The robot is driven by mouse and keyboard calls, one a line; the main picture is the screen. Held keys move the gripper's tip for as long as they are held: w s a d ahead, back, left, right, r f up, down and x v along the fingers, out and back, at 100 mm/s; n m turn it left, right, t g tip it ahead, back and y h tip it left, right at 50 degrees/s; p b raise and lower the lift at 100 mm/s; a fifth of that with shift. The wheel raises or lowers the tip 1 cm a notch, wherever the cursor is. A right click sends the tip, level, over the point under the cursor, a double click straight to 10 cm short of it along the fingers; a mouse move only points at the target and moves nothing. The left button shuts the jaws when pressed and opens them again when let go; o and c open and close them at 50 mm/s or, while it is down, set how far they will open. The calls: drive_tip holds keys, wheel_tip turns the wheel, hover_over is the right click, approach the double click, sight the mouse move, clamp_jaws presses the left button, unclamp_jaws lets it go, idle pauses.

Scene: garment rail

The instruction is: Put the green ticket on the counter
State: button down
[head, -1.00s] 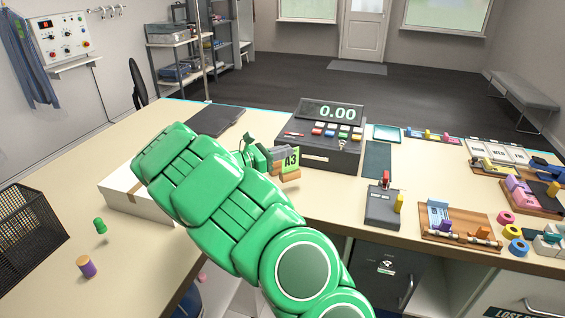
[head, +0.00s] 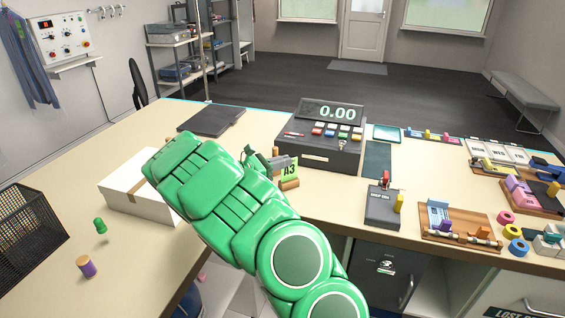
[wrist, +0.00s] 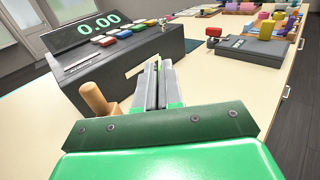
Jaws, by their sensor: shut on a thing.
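The green ticket (head: 289,171), marked A3, is at my gripper (head: 284,161) in the head view, in front of the cash register. The gripper's grey fingers are shut on it. A short wooden piece (head: 289,184) shows at the ticket's lower edge. In the wrist view, my gripper (wrist: 158,85) has its fingers close together, and the ticket's face cannot be made out. A wooden peg (wrist: 97,98) shows left of the fingers there. The cream counter (head: 335,188) lies below; whether the ticket touches it I cannot tell.
The cash register (head: 320,140) stands just behind the gripper. A dark stamp device (head: 383,207) is to the right, with a dark mat (head: 377,160) behind it. A white box (head: 135,190) is left of my arm. Bare counter lies between register and front edge.

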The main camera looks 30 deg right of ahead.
drive_tip(key=shift+f, duration=0.15)
drive_tip(key=c, duration=1.3)
unclamp_jaws()
drive_tip(key=shift+a+r, duration=0.85)
drive_tip(key=shift+r, duration=0.4)
drive_tip(key=shift+a+r, duration=0.8)
drive_tip(key=shift+r, duration=0.4)
drive_tip(key=shift+a+r, duration=0.85)
drive_tip(key=shift+r, duration=0.4)
